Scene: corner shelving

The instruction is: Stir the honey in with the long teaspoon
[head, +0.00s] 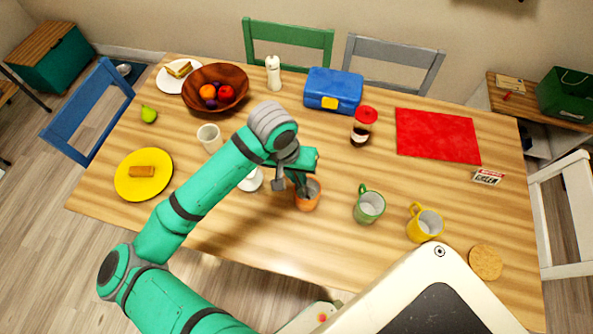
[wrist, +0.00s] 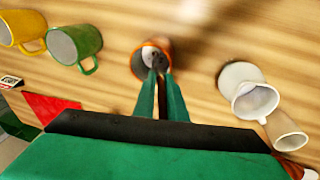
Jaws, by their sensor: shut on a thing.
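An orange mug (head: 309,201) stands on the wooden table near the middle. It also shows in the wrist view (wrist: 137,61). My gripper (head: 302,185) points down over the mug, with its fingertips at or just inside the opening. In the wrist view my gripper (wrist: 159,72) is shut on a thin, dark, upright piece (wrist: 162,100), which appears to be the long teaspoon. Its lower end is hidden at the mug. I cannot make out honey or the mug's contents.
A green mug (head: 369,208) and a yellow mug (head: 427,224) stand to the right. A white vessel (head: 252,182) stands close on the left, partly behind my arm; a pale cup (head: 209,138) is farther left. A red-lidded jar (head: 362,128) and blue box (head: 333,88) stand behind.

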